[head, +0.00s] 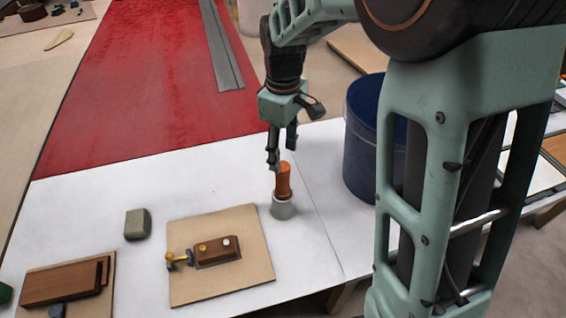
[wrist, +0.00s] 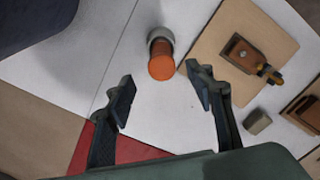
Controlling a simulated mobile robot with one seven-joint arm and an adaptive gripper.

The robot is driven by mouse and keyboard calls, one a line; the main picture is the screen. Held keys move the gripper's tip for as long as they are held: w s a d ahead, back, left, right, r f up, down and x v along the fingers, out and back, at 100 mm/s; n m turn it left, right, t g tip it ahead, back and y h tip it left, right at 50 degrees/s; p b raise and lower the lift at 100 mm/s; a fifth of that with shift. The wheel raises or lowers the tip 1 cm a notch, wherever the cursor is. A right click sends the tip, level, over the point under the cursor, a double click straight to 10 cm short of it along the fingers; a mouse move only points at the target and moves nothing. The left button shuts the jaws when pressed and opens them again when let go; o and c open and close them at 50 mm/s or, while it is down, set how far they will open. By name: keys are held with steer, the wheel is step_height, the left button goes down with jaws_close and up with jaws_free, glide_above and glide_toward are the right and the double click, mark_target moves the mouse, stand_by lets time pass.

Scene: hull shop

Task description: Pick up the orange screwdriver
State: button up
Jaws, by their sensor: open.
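The orange screwdriver (head: 283,178) stands upright, handle up, in a small grey cup (head: 284,210) on the white tabletop. Its lower part is hidden in the cup. My gripper (head: 281,150) is open and empty, pointing down just above and slightly behind the handle. In the wrist view the orange handle end (wrist: 161,67) lies ahead of the gap between my open fingertips (wrist: 161,85), with the grey cup (wrist: 160,36) behind it. I see no contact between the fingers and the handle.
A dark blue drum (head: 362,150) stands right of the cup. A tan board (head: 222,280) with a wooden plane (head: 217,250) lies to the front left. A grey-green block (head: 137,223) and another brown wooden tool (head: 62,284) lie farther left. A red surface (head: 150,80) is behind.

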mark_target(283, 178)
step_height(283, 178, down, 10)
steer(key=shift+s+r, duration=0.1)
steer(key=shift+r, duration=0.05)
stand_by(0.3)
steer(key=c, duration=1.2)
